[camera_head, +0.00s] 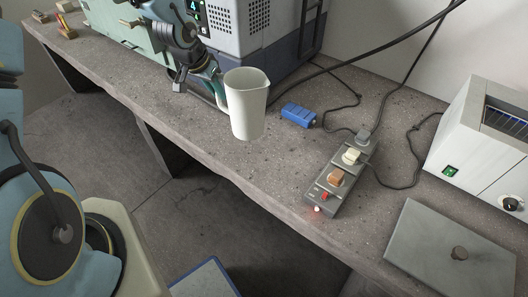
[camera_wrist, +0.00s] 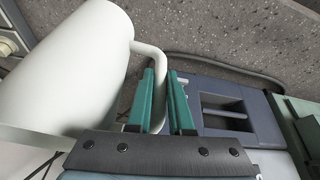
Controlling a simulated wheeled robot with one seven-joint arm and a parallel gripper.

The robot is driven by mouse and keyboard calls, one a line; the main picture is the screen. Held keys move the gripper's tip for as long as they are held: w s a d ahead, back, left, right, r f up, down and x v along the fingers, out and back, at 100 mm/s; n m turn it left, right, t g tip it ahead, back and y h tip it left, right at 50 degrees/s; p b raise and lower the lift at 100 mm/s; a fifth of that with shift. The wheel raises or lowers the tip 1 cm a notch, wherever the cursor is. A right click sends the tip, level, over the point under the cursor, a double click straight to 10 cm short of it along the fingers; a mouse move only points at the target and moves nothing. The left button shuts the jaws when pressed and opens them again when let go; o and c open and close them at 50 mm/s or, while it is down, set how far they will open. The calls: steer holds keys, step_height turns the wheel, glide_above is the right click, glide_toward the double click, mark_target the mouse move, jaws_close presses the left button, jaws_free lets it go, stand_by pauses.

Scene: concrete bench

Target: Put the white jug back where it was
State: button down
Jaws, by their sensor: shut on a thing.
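The white jug (camera_head: 246,104) is upright at the bench's front part, left of the power strip. I cannot tell whether its base touches the bench. My gripper (camera_head: 216,88) is at the jug's left side, on its handle. In the wrist view the jug (camera_wrist: 75,65) fills the upper left, and its handle (camera_wrist: 158,75) runs between the green fingers of my gripper (camera_wrist: 164,100). The fingers are shut on the handle. In the head view the fingertips are partly hidden by the jug.
The concrete bench (camera_head: 270,165) holds a blue block-shaped thing (camera_head: 298,114), a power strip (camera_head: 340,180) with plugs and cables, a grey plate with a knob (camera_head: 450,250), and a white appliance (camera_head: 485,145). A large grey machine (camera_head: 255,35) stands behind the jug. Bare bench lies in front of the strip.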

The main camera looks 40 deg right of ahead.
steer(key=shift+m+g, duration=0.3)
steer(key=shift+m, duration=0.6)
steer(key=s+d, duration=0.2)
steer(key=d, duration=0.1)
steer(key=s+d, duration=0.1)
steer(key=s, duration=0.1)
steer(key=shift+d+r, duration=0.25)
steer(key=shift+r, duration=0.1)
step_height(320, 180, down, 5)
steer(key=shift+s+d+r+p, duration=0.1)
steer(key=shift+s+p, duration=0.05)
steer(key=shift+p, duration=0.5)
steer(key=shift+f+p, duration=0.55)
steer(key=shift+f, duration=1.95)
steer(key=c, duration=0.8)
jaws_free()
